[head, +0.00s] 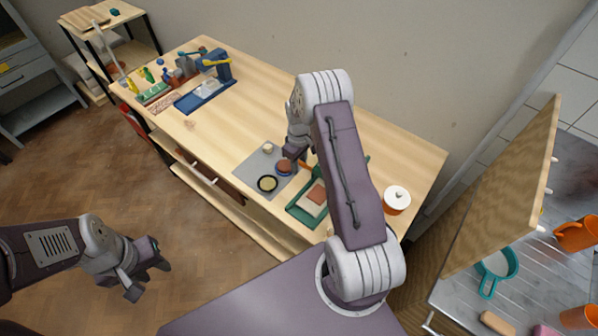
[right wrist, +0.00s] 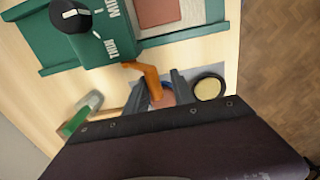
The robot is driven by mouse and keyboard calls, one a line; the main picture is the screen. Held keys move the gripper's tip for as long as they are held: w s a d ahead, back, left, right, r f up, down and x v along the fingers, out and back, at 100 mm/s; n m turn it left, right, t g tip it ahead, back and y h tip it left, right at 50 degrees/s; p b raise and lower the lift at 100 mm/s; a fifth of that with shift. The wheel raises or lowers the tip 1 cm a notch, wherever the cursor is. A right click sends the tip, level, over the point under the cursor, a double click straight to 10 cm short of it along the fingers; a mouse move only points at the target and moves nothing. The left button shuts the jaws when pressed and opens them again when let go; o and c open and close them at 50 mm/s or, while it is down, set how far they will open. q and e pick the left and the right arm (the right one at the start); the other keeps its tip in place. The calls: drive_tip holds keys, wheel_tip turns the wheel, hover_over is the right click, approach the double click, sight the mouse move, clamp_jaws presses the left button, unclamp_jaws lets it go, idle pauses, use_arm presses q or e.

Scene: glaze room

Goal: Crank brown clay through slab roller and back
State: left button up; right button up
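The green slab roller (head: 295,212) lies on the wooden table, partly hidden behind my right arm. The brown clay (head: 317,194) lies flat on its bed and also shows at the top of the right wrist view (right wrist: 158,12). There the roller has a black knob and an orange crank handle (right wrist: 150,76). My right gripper (right wrist: 158,88) is open, its dark fingers apart on either side of the handle's end; contact is unclear. In the head view the right gripper (head: 296,158) is above the table left of the roller. My left gripper (head: 147,275) is open and empty over the floor.
A white-lidded orange pot (head: 397,200) stands right. Blue equipment (head: 205,92) is at the far left; the table between is clear.

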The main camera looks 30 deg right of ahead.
drive_tip(key=shift+s+a+f+b, duration=0.2)
drive_tip(key=shift+a+f+b, duration=0.1)
drive_tip(key=shift+a+f, duration=0.15)
drive_tip(key=shift+s+a+f+b, duration=0.2)
drive_tip(key=shift+a+f+b, duration=0.15)
drive_tip(key=shift+f, duration=0.15)
drive_tip(key=shift+r, duration=0.1)
drive_tip(key=shift+w+d, duration=0.15)
drive_tip(key=shift+d, duration=0.25)
wheel_tip(320, 180, up, 7)
drive_tip(key=p, duration=0.5)
